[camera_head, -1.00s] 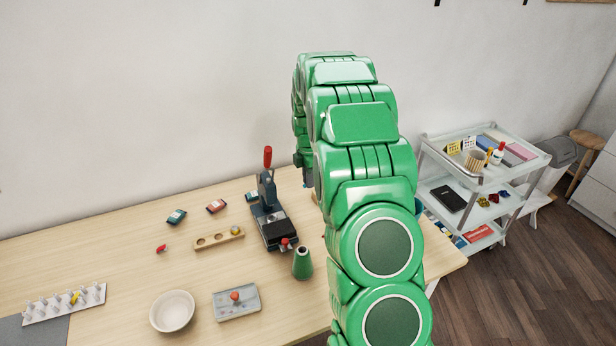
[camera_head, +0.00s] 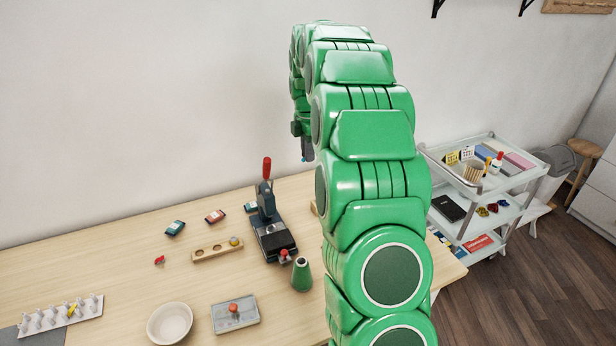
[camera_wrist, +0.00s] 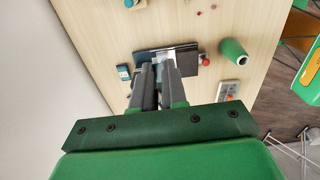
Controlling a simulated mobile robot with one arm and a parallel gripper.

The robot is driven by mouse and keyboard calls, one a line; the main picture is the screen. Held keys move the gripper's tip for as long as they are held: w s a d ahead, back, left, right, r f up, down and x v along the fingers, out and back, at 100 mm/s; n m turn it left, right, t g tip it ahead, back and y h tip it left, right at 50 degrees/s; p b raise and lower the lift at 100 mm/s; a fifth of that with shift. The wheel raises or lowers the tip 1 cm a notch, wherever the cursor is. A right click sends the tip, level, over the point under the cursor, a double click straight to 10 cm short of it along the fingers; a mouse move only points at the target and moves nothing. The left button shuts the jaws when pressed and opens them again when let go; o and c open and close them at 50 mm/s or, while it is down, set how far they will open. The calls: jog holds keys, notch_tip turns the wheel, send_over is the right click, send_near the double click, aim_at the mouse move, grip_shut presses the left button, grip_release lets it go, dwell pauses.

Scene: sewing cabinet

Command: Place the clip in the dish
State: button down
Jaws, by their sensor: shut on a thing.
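My gripper (camera_head: 305,143) is high above the back of the table, near the wall, and points down. In the wrist view my gripper (camera_wrist: 159,72) is shut on a small pale bluish thing, which looks like the clip (camera_wrist: 158,79); the fingers hide most of it. A white round dish (camera_head: 170,324) stands empty at the front of the table, well to the left of and below my gripper. A small red piece (camera_head: 159,260) lies loose on the table.
A dark press with a red handle (camera_head: 267,168) stands mid-table, with a green cone (camera_head: 301,275) beside it. A wooden holder (camera_head: 217,250), a grey switch box (camera_head: 235,314) and a white peg rack (camera_head: 60,316) lie around the dish. A trolley (camera_head: 483,205) stands at right.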

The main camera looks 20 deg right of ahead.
notch_tip(320, 180, up, 12)
jog(key=s+a+m, duration=0.1)
jog(key=a+m, duration=0.1)
jog(key=a, duration=1.4)
jog(key=m, duration=0.7)
send_over(174, 329)
notch_tip(174, 329, down, 26)
jog(key=shift+w+f, duration=0.1)
jog(key=shift+f, duration=5.7)
